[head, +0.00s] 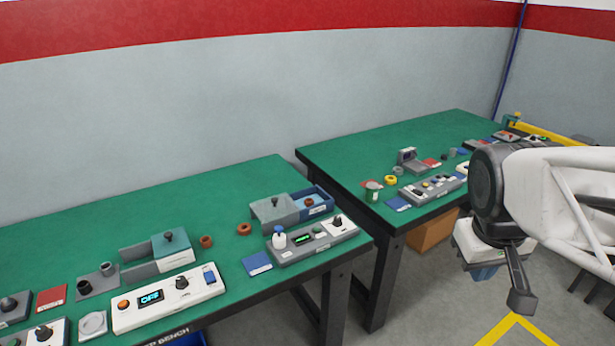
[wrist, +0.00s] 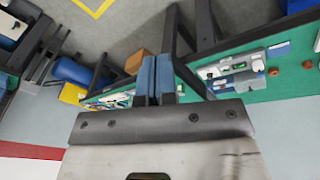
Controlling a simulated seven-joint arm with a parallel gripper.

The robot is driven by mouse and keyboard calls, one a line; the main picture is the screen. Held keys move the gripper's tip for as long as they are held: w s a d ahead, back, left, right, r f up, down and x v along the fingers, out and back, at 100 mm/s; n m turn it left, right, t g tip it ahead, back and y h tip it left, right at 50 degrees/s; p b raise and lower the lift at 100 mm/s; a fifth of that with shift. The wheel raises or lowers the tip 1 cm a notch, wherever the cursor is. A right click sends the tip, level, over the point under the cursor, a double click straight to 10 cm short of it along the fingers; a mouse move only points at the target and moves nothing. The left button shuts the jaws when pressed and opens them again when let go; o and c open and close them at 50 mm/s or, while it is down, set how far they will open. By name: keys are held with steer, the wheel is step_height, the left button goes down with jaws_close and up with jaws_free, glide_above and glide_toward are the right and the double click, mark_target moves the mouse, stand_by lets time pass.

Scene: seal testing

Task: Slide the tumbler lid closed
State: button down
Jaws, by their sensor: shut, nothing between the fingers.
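My gripper (head: 484,273) hangs over the floor to the right of the benches in the head view, well apart from every object. Its blue fingers (wrist: 154,80) are together and empty in the wrist view. A small green and grey cup (head: 373,193), probably the tumbler, stands upright near the front left of the right bench. It is too small to tell how its lid sits.
The green left bench (head: 60,235) and right bench (head: 400,140) carry several devices, including a white panel reading OFF (head: 168,300) and a grey panel (head: 310,240). A gap separates the benches. An orange-brown box (head: 432,232) is on the floor. Both benches' rear areas are mostly clear.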

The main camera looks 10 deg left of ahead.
steer(key=w+a+f+n+h, duration=0.25)
steer(key=w+a+n, duration=1.05)
steer(key=w+a, duration=1.1)
steer(key=w+a+f+n+t, duration=0.1)
steer(key=w+a+f+n, duration=0.2)
steer(key=a, duration=0.8)
steer(key=w+a+f+n+t+h, duration=0.1)
steer(key=a+f+n, duration=0.4)
steer(key=a, duration=0.7)
steer(key=w+a+f+n+t, duration=0.2)
steer(key=w+a+f+n, duration=0.2)
steer(key=a, duration=0.7)
step_height(320, 180, down, 2)
steer(key=shift+w+a+f, duration=0.1)
steer(key=shift+w+a, duration=0.2)
steer(key=shift+a, duration=0.05)
steer(key=shift+h, duration=0.25)
steer(key=shift+f, duration=0.1)
glide_toward(274, 204)
steer(key=f, duration=0.4)
steer(key=shift+s+a, duration=0.1)
steer(key=shift+s, duration=0.1)
steer(key=shift+w+d+f, duration=0.15)
steer(key=shift+w+d, duration=0.45)
steer(key=shift+w, duration=0.3)
steer(key=shift+w+d+f, duration=0.1)
steer(key=shift+w+d, duration=0.4)
steer(key=shift+w, duration=0.15)
